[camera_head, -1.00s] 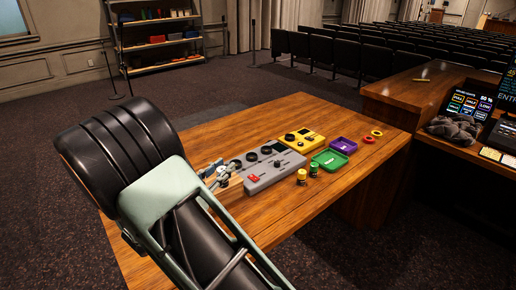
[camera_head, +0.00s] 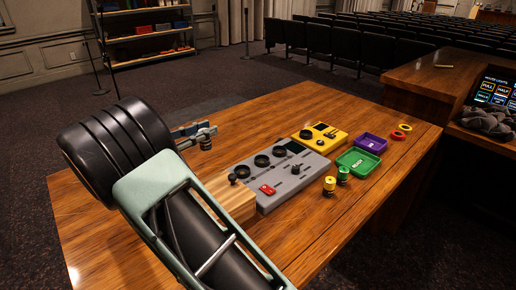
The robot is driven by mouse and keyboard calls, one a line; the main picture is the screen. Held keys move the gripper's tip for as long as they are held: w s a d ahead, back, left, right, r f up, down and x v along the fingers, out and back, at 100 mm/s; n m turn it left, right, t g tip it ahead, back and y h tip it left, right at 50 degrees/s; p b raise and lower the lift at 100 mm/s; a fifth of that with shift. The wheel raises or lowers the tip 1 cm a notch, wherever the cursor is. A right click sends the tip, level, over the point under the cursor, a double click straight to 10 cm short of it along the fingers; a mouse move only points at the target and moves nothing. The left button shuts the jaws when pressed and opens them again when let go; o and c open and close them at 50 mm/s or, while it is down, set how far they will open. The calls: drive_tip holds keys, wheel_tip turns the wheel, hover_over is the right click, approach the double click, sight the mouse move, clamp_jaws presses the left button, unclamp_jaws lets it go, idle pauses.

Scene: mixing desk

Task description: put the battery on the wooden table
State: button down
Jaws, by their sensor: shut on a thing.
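My gripper (camera_head: 203,137) shows just past my forearm, which hides much of it. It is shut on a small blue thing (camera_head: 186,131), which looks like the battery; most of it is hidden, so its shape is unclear. The gripper is above the far left part of the wooden table (camera_head: 110,226), apart from the things standing there. I cannot tell its exact height over the top.
A wooden block (camera_head: 228,197) stands beside a grey control box (camera_head: 297,185). The table's near left is clear.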

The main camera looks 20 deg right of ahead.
drive_tip(key=w+d+f, duration=0.2)
drive_tip(key=d+f, duration=0.1)
drive_tip(key=w+d+f+b, duration=0.1)
drive_tip(key=w+d+f, duration=0.2)
drive_tip(key=d, duration=0.1)
drive_tip(key=w+d+f+b, duration=0.1)
drive_tip(key=w+d+f, duration=0.1)
drive_tip(key=d+f, duration=0.1)
drive_tip(key=shift+w+d+f, duration=0.15)
drive_tip(key=shift+w, duration=0.15)
wheel_tip(320, 180, down, 2)
drive_tip(key=shift+w+d+f+b, duration=0.15)
drive_tip(key=shift+f+b, duration=0.1)
drive_tip(key=shift+b, duration=0.15)
drive_tip(key=shift+f, duration=0.4)
drive_tip(key=shift+f, duration=0.15)
drive_tip(key=c, duration=1.7)
unclamp_jaws()
